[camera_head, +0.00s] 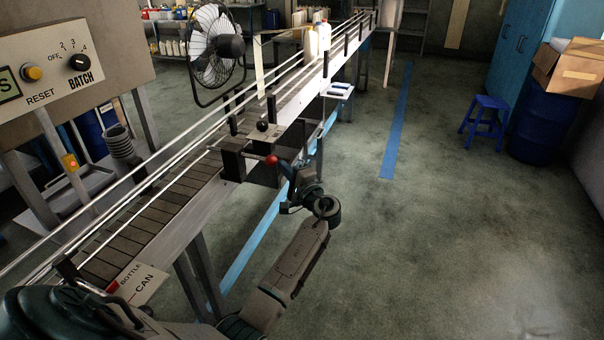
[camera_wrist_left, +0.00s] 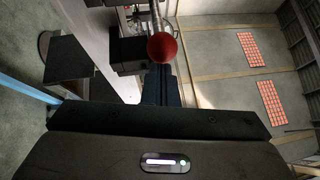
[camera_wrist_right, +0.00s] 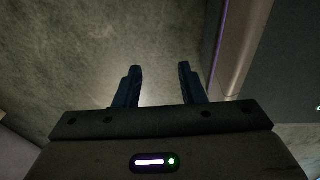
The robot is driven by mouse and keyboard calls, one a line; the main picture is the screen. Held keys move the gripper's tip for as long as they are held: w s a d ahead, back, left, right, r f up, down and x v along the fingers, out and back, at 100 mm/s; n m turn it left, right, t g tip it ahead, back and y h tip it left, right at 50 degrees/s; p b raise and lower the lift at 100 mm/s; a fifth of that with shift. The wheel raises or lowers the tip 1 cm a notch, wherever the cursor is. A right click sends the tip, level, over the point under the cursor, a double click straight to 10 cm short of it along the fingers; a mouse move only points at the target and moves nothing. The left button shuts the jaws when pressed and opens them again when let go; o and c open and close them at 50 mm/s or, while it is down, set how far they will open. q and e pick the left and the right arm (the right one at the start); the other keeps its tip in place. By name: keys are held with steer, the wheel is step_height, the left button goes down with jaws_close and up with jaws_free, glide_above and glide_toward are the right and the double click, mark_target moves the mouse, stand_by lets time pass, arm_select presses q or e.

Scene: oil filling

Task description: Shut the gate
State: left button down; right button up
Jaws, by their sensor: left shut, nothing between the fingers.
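A red ball knob (camera_head: 271,159) sticks out from the dark block (camera_head: 233,158) on the near side of the conveyor. A black ball knob (camera_head: 263,126) stands just above it at the rail. Which part is the gate's moving piece I cannot tell for certain. My left gripper (camera_head: 285,169) is shut and empty, with its tips close to the red knob. In the left wrist view the red knob (camera_wrist_left: 162,47) shows just beyond the shut fingers (camera_wrist_left: 159,82); contact is unclear. My right gripper (camera_wrist_right: 156,85) is open and empty in the right wrist view, over bare floor.
The conveyor (camera_head: 160,212) runs from lower left to upper middle between metal rails. White bottles (camera_head: 311,46) stand on its far part. A fan (camera_head: 213,48) and control panel (camera_head: 60,70) are left of it. The floor to the right is free up to a blue stool (camera_head: 485,118).

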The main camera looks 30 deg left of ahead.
arm_select(q)
steer(key=s+a, duration=0.1)
steer(key=a, duration=0.7)
steer(key=shift+s+r+b, duration=0.15)
steer(key=shift+s+b, duration=0.2)
steer(key=shift+s, duration=0.05)
arm_select(e)
steer(key=shift+a+f, duration=0.4)
steer(key=shift+f, duration=0.05)
steer(key=shift+d, duration=0.1)
